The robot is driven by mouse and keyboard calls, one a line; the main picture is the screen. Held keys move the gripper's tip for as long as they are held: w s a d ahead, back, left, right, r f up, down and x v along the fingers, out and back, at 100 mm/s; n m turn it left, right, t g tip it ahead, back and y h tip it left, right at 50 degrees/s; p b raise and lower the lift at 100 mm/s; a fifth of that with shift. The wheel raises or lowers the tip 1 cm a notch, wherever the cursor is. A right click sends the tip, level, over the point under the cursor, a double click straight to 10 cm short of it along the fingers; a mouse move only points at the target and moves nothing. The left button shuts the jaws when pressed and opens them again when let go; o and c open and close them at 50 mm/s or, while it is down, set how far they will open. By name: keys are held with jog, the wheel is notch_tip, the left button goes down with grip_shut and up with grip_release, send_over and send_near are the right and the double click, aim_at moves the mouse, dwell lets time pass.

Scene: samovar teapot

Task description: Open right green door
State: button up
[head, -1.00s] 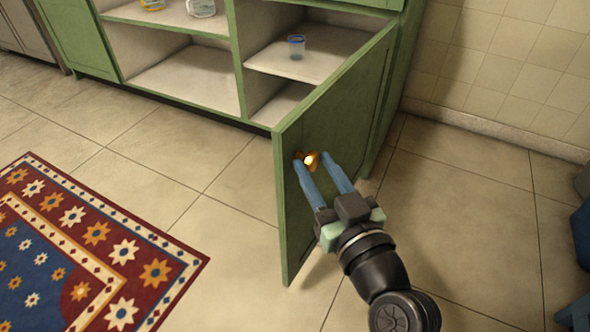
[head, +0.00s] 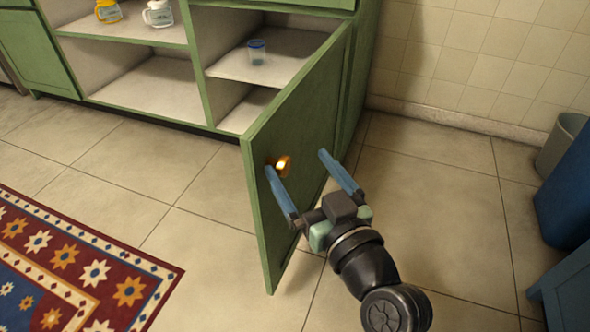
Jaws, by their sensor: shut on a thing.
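The right green door (head: 305,123) stands swung well out from the cabinet, its outer face towards me. A small orange-gold knob (head: 282,164) with a bright glint is on that face. My gripper (head: 296,162) is in front of the door, its blue fingers spread wide. The left fingertip is close beside the knob; I cannot tell whether it touches. The right fingertip is clear of the knob, with a gap between them. Nothing is clasped between both fingers.
The open cabinet (head: 197,65) holds a blue-rimmed cup (head: 257,52), a yellow mug (head: 108,11) and a white mug (head: 158,13). A patterned rug (head: 110,262) lies at left. A grey bin (head: 562,143) and blue furniture (head: 568,200) stand at right. The tiled floor between is clear.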

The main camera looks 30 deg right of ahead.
jog(key=shift+s+d+h, duration=0.15)
jog(key=shift+d+h, duration=0.15)
jog(key=shift+d, duration=0.15)
jog(key=s+a+p, duration=0.1)
jog(key=s+p, duration=0.1)
jog(key=s, duration=1)
jog(key=shift+s+a, duration=0.3)
jog(key=shift+s, duration=0.05)
